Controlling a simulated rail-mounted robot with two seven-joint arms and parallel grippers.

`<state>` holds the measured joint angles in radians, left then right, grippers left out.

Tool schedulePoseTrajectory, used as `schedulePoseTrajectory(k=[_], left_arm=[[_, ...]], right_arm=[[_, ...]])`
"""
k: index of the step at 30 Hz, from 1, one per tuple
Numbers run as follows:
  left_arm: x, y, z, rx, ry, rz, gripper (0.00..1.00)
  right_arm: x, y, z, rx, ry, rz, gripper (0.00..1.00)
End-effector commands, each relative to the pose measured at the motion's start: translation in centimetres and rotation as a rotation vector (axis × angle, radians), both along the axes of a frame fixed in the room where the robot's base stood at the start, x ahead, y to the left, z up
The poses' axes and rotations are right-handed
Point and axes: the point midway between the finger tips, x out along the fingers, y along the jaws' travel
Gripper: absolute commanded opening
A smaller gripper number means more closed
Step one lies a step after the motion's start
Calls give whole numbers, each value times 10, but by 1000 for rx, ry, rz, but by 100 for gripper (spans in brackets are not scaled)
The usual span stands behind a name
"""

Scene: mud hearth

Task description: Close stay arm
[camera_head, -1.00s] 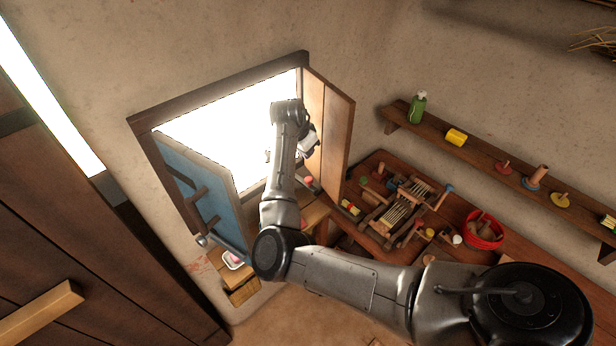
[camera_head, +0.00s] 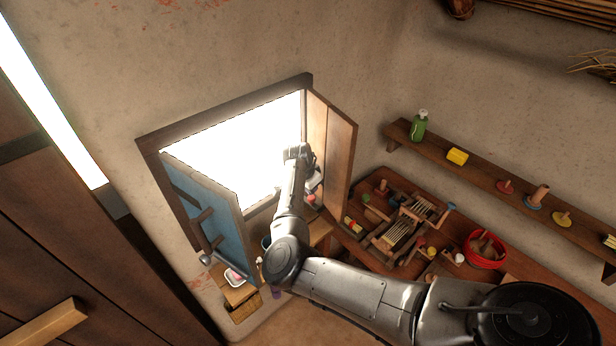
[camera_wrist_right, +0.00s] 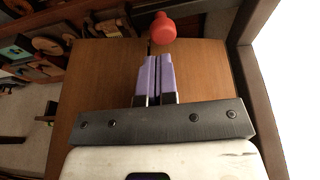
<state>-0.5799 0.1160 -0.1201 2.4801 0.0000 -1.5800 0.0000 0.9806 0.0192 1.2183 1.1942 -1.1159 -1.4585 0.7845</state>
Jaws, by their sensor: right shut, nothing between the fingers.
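The window has a blue left shutter (camera_head: 205,215) and a plain wooden right shutter (camera_head: 338,150), both standing open. A red knob (camera_head: 310,198) shows low by the right shutter; I take it to be the stay arm's knob, but the arm itself is not clear. In the right wrist view the red knob (camera_wrist_right: 162,27) is just beyond my fingertips, with the wooden panel (camera_wrist_right: 95,80) behind. My right gripper (camera_head: 316,185) has its purple fingers (camera_wrist_right: 157,58) shut together with nothing between them; contact with the knob cannot be told. My left gripper is not in view.
A dark window frame (camera_head: 225,108) surrounds the bright opening. A workbench (camera_head: 375,250) with wooden tools and a red bowl (camera_head: 486,250) lies to the right, below a wall shelf (camera_head: 480,170). A small wooden stand (camera_head: 240,295) is below the window.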

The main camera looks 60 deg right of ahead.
Motion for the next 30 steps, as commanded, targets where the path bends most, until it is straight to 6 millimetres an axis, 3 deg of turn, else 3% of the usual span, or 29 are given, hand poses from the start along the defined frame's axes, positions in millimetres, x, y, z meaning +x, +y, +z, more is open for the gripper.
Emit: schedulePoseTrajectory(k=[9,22,30], left_arm=[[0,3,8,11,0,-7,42],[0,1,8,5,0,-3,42],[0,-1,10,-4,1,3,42]], right_arm=[[-2,1,-24,0,1,1,0],[-3,1,-28,0,1,0,0],[-12,3,-40,-1,1,0,0]])
